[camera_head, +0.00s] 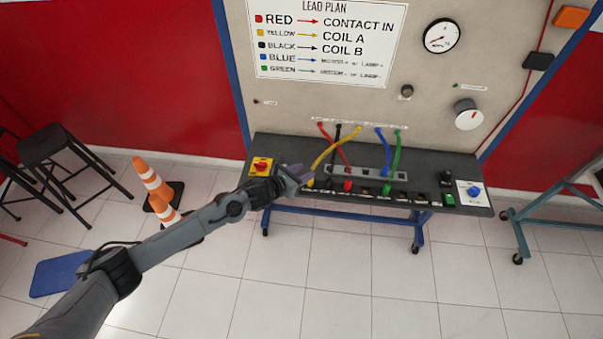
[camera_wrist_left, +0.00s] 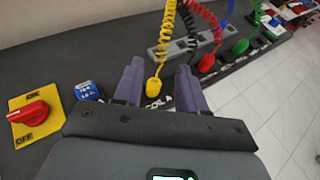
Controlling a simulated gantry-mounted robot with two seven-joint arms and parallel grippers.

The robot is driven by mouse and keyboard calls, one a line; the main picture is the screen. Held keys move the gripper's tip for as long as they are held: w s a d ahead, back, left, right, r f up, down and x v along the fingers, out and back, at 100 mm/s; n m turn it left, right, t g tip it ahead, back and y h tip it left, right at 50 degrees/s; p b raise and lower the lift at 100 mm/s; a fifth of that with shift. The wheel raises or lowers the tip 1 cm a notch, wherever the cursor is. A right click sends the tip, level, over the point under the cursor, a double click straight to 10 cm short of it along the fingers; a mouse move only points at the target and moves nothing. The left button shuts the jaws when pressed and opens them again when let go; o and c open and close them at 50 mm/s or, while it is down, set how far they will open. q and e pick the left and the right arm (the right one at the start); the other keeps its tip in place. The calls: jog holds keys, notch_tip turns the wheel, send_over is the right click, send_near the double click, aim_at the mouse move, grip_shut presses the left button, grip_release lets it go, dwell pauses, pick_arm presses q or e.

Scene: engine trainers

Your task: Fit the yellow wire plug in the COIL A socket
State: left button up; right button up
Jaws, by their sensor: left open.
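In the head view the yellow wire (camera_head: 337,143) arches from the panel to the bench's left part. My left gripper (camera_head: 298,175) is at the plug. In the left wrist view its two purple fingers (camera_wrist_left: 158,78) are open, one on each side of the plug, with gaps showing. My right gripper is not in view.
Black, red, blue and green wires (camera_head: 397,150) hang close to the right. A red ON/OFF switch (camera_wrist_left: 30,112) on a yellow plate and a small blue block (camera_wrist_left: 87,90) stand left of the fingers. The lead plan (camera_head: 325,40) is on the panel above.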

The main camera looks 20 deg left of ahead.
pick_arm(q)
jog(key=shift+o, duration=0.3)
jog(key=o, duration=0.5)
jog(key=shift+s, duration=0.1)
